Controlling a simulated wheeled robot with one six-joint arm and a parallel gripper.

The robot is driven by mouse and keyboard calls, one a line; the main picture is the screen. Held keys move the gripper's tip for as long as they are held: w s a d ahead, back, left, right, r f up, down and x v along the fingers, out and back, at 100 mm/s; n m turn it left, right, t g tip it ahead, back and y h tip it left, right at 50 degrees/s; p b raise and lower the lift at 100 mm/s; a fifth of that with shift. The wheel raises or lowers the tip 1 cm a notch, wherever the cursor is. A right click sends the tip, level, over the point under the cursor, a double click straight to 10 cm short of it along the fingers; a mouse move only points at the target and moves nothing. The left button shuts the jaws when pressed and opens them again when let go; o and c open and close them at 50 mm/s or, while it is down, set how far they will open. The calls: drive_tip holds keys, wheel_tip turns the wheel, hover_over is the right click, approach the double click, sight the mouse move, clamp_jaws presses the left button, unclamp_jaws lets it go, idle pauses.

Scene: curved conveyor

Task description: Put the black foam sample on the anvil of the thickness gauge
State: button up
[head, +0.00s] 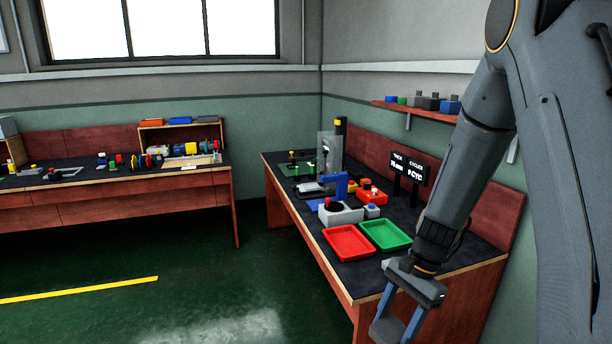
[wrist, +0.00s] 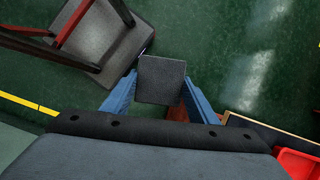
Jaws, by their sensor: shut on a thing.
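The black foam sample (wrist: 161,80) is a dark square block between the two blue fingers of my gripper (wrist: 160,88) in the wrist view. My gripper is shut on it. In the head view my gripper (head: 396,331) hangs low at the bottom, in front of the bench's near end, with the foam sample (head: 386,331) at its fingertips, partly cut off by the frame. What looks like the thickness gauge (head: 340,214) is a light grey base with a black round top and a blue upright behind it. It stands on the bench, behind the trays and apart from my gripper.
A red tray (head: 348,257) and a green tray (head: 410,246) lie at the bench's near end. A clear panel (head: 328,150) stands farther back, and a two-part display (head: 409,170) stands at the right. A grey-seated chair or stool (wrist: 110,45) is close by in the wrist view.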

drive_tip(key=w+f+n+g+h, duration=0.2)
drive_tip(key=w+f+n+h, duration=0.1)
drive_tip(key=f+n, duration=0.6)
drive_tip(key=shift+w+n+h, duration=0.25)
drive_tip(key=shift+n+h, duration=0.05)
drive_tip(key=shift+n, duration=1.2)
